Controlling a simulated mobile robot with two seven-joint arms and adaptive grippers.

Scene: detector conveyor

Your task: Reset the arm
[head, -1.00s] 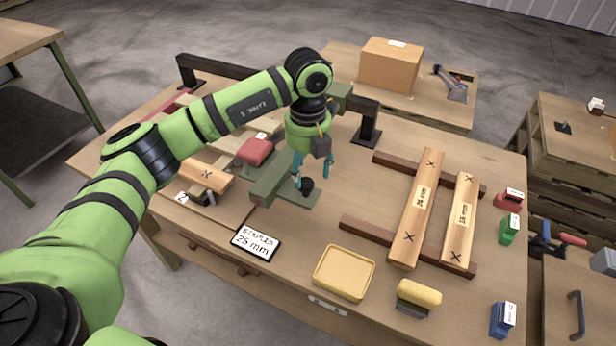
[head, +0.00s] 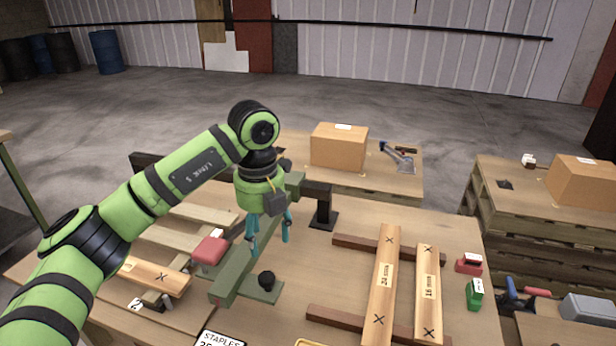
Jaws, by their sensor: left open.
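My left arm comes in from the left, and its open, empty left gripper (head: 269,238) points down above the green metal fixture (head: 232,282). The teal fingers are apart. A black knob (head: 267,279) stands on the fixture's plate, in front of and below the fingertips. I cannot tell whether the fingers touch the fixture. My right gripper does not show.
Left of the fixture are a red block (head: 209,251) and a marked wooden board (head: 155,276). Two marked planks (head: 384,290) lie on dark rails at right. Red (head: 469,264) and green (head: 474,294) blocks stand beyond. A cardboard box (head: 339,148) sits behind.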

